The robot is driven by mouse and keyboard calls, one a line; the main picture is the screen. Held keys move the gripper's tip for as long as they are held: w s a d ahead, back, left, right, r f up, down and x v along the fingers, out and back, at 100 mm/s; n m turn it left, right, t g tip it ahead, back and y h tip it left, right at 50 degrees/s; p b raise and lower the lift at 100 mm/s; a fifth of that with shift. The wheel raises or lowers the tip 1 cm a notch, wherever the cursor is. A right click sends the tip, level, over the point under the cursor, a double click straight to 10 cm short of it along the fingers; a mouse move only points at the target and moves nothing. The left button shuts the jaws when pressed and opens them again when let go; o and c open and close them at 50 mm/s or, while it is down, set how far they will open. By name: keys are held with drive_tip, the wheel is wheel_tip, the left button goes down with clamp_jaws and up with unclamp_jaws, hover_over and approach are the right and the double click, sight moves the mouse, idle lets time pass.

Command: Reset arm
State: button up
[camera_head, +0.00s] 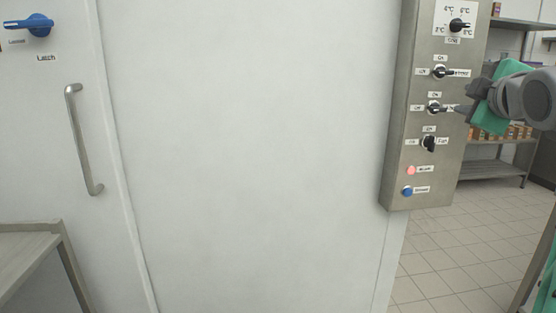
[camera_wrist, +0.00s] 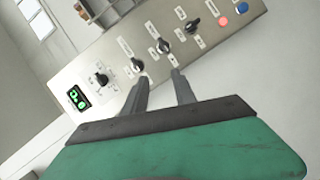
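My gripper (camera_head: 462,108) is at the right of the head view, pointing left at the grey control panel (camera_head: 409,150). Its fingertips are close to a black rotary switch (camera_head: 434,107) on the panel; in the head view I cannot tell how large the gap is. In the wrist view my gripper (camera_wrist: 160,75) shows two dark fingers spread apart with nothing between them. The panel (camera_wrist: 118,64) fills the space beyond the fingertips, with black switches (camera_wrist: 163,46) lying past them. The green hand body hides the lower part of the wrist view.
The panel also carries a lit red lamp (camera_head: 411,170), a blue button (camera_head: 407,191) and a top dial (camera_head: 457,25). A white door with a metal handle (camera_head: 84,140) and blue latch (camera_head: 30,24) is at left. Shelves (camera_head: 490,170) stand behind my arm. Tiled floor (camera_head: 440,260) is clear.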

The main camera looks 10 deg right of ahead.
drive_tip(key=w+a+f+m+g+y+p, duration=0.1)
drive_tip(key=a+f+m+g+y+p, duration=0.4)
drive_tip(key=a+f+p, duration=0.95)
drive_tip(key=s+a+f+m+g+p, duration=0.5)
drive_tip(key=s+a+f, duration=0.8)
drive_tip(key=s, duration=0.3)
drive_tip(key=shift+s+a+f+g+p, duration=0.3)
drive_tip(key=shift+a+g+p, duration=0.15)
drive_tip(key=shift+g, duration=0.65)
drive_tip(key=shift+o, duration=0.4)
drive_tip(key=shift+d, duration=0.15)
